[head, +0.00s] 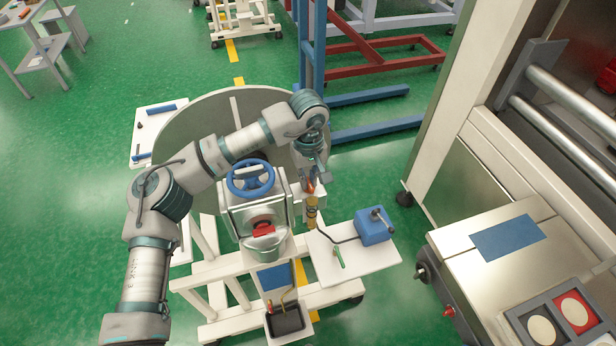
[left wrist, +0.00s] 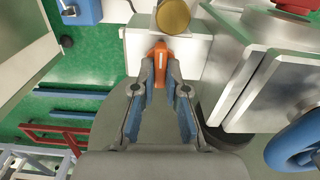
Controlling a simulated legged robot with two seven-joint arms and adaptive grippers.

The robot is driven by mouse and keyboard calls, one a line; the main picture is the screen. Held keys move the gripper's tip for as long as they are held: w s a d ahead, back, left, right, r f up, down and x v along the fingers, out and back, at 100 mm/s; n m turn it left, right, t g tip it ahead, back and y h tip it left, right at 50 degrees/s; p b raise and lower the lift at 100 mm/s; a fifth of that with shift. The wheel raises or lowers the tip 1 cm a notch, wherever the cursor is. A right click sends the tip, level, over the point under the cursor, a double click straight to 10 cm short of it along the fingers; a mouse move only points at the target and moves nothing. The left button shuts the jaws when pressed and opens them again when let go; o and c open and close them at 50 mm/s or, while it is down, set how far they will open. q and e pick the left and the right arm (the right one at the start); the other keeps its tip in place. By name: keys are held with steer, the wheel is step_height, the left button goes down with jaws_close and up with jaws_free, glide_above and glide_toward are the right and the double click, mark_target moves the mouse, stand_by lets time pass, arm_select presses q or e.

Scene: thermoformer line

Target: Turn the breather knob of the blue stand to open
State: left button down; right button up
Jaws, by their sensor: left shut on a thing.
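The orange breather knob (left wrist: 160,62) sticks out from a white box (left wrist: 190,55) below a brass cylinder (left wrist: 173,16) in the left wrist view. My left gripper (left wrist: 160,78) has its two fingertips on either side of the knob and is shut on it. In the head view the left gripper (head: 310,180) reaches down beside the stand's blue handwheel (head: 250,178). Only a bit of orange shows there, above the brass cylinder (head: 312,212). The knob's marking cannot be read. My right gripper is not in view.
A metal valve body (head: 256,215) with a red part stands left of the gripper. A white shelf (head: 335,270) holds a blue box (head: 372,226) with a crank and a green-handled item. A large steel machine (head: 500,240) stands at the right.

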mark_target(309, 180)
arm_select(q)
steer(key=shift+w+r, duration=0.1)
steer(key=shift+r, duration=0.1)
stand_by(0.4)
steer(key=c, duration=1.5)
jaws_free()
steer(key=shift+f, duration=0.1)
step_height(309, 180, up, 12)
steer(key=shift+d+f, duration=0.1)
